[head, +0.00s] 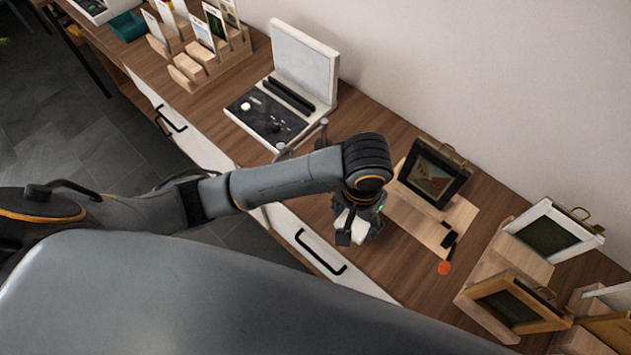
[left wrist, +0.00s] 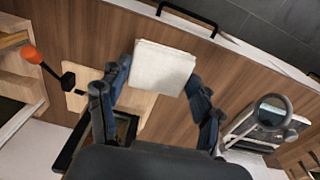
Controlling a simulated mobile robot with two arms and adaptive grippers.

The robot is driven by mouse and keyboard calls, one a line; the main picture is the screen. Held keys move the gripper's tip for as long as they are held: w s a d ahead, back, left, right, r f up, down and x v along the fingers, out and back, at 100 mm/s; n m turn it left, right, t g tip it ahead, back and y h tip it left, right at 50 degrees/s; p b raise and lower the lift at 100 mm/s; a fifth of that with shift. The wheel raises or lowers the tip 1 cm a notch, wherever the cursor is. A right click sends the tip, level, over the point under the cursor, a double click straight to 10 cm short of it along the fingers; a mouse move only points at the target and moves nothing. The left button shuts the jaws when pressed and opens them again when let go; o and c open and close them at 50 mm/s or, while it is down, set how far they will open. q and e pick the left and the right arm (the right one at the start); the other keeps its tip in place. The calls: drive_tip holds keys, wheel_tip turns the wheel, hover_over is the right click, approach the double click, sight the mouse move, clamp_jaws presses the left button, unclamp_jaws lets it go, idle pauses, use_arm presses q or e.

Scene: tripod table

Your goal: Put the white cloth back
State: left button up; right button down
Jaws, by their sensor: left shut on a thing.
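My left gripper (head: 357,228) is over the wooden counter (head: 385,150), in front of a black-framed picture on a light wooden board. It is shut on the white cloth (left wrist: 162,68), a folded pale square that sits between the two fingers (left wrist: 160,95) in the left wrist view. In the head view only a small part of the cloth (head: 352,222) shows between the fingers. I cannot tell whether the cloth touches the counter. My right gripper is not in view.
An open white case (head: 305,65) with a black inlay stands behind my left arm. The black-framed picture (head: 433,175) is beside the gripper, with an orange-tipped tool (head: 444,267) on its board. More frames (head: 550,232) stand at the right. A card rack (head: 205,55) is far left.

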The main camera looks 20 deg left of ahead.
use_arm(q)
drive_tip(key=shift+w+a+r, duration=0.1)
drive_tip(key=shift+a+r, duration=0.15)
drive_tip(key=shift+a, duration=0.7)
drive_tip(key=w+a+f+p, duration=0.1)
drive_tip(key=w+a+f, duration=0.1)
drive_tip(key=w+f, duration=0.1)
drive_tip(key=w+a+f, duration=0.2)
drive_tip(key=w, duration=0.1)
drive_tip(key=w+a+f+p, duration=0.1)
drive_tip(key=w+a+f, duration=0.2)
drive_tip(key=shift+w+a+f+p, duration=0.1)
drive_tip(key=shift+w+f+p, duration=0.1)
drive_tip(key=shift+f+p, duration=0.1)
drive_tip(key=shift+w+f, duration=0.1)
drive_tip(key=shift+f, duration=0.1)
drive_tip(key=f, duration=0.2)
drive_tip(key=p, duration=0.1)
drive_tip(key=shift+w+a+f, duration=0.2)
drive_tip(key=shift+a+f, duration=0.05)
drive_tip(key=shift+f, duration=0.6)
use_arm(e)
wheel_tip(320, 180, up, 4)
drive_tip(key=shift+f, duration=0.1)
use_arm(q)
drive_tip(key=shift+f, duration=0.1)
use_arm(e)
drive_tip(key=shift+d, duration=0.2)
